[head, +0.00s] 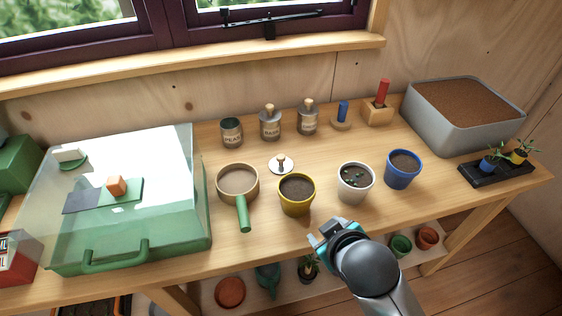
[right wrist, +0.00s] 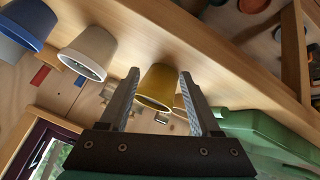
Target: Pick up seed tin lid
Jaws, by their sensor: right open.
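The seed tin lid (head: 282,163), a pale disc with a small wooden knob, lies flat on the bench between the sieve and the yellow pot. An open seed tin (head: 231,133) without a lid stands behind it to the left, labelled like peas. My right gripper (head: 318,238) is at the bench's front edge, in front of the yellow pot and apart from the lid. In the right wrist view its two fingers (right wrist: 158,78) are spread and empty, with the yellow pot beyond them. I cannot make out the lid there. My left gripper is not in view.
The yellow pot (head: 296,196) stands between my right gripper and the lid. A green-handled sieve (head: 238,182) is left of the lid; white (head: 355,184) and blue (head: 403,170) pots are to the right. Two lidded tins (head: 270,124) (head: 307,119) stand behind. A green clear-topped box (head: 130,235) fills the left.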

